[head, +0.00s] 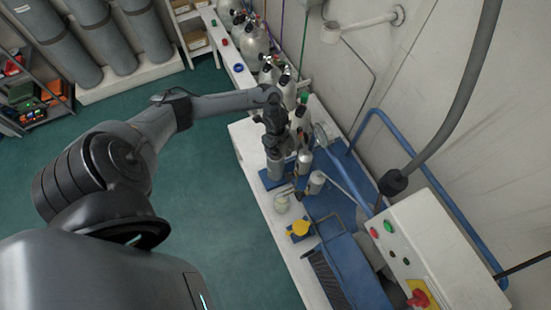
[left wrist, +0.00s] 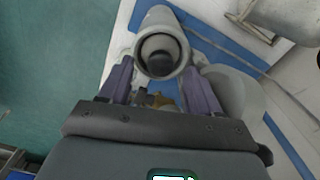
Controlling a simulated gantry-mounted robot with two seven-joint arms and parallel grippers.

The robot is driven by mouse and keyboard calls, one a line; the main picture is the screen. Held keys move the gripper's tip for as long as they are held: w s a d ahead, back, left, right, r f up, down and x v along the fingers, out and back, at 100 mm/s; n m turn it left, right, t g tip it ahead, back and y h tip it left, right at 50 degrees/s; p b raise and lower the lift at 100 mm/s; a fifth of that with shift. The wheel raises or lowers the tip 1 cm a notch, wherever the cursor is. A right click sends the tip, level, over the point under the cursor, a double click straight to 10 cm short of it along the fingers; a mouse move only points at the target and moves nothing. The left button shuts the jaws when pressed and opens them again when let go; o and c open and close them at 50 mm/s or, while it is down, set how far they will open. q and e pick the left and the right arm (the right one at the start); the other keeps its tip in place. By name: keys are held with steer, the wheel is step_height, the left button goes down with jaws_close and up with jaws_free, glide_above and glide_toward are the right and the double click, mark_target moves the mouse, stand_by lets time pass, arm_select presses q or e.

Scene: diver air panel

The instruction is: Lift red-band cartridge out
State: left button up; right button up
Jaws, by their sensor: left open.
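My left gripper (head: 274,143) is above the worktop, over a grey upright cylinder (head: 276,167) on a blue base. In the left wrist view the two fingers of my left gripper (left wrist: 161,92) are apart, with nothing clearly held between them. An open-topped grey metal cylinder (left wrist: 152,22) stands just beyond the fingertips, with a dark round inside. A small brass-coloured piece (left wrist: 158,99) shows between the fingers, partly hidden by the gripper body. I cannot make out a red band on any cartridge. My right gripper is not in view.
Silver bottles (head: 254,42) line the wall behind. A yellow object (head: 299,228) and a pale round jar (head: 282,204) stand on the white bench nearer me. A control box (head: 437,250) and blue pipe (head: 419,170) are at right.

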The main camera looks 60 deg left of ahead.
arm_select(q)
steer(key=shift+f, duration=0.65)
steer(key=shift+c, duration=0.3)
jaws_close()
